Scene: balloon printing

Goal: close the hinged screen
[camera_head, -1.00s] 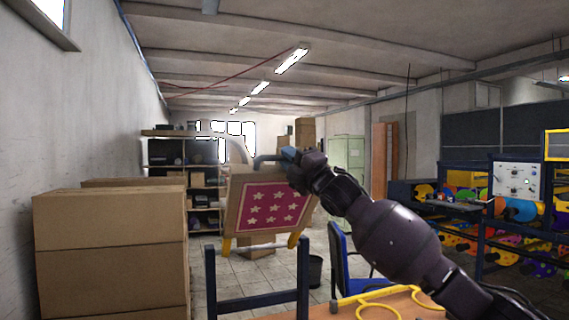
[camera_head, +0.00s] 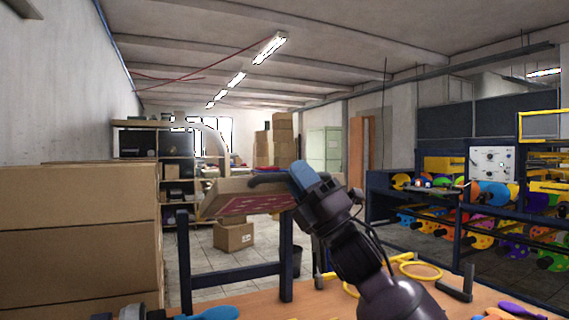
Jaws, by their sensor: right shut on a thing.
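The hinged screen (camera_head: 222,205), a wooden frame with a magenta sheet, is raised at the middle left and tilted so that I see it nearly edge-on from below. A dark handle (camera_head: 268,179) curves from its upper edge. My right gripper (camera_head: 304,178), with blue fingers, is shut on this handle at the screen's right side. At the bottom left edge, part of my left gripper (camera_head: 205,313) shows with a blue finger. The picture's edge cuts it off, so its opening is hidden.
A dark blue frame (camera_head: 235,274) stands below the screen. The wooden table (camera_head: 340,306) holds yellow rings (camera_head: 420,270) and a purple balloon (camera_head: 513,306). Stacked cardboard boxes (camera_head: 95,230) fill the left. A rack of coloured discs (camera_head: 490,195) stands at the right.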

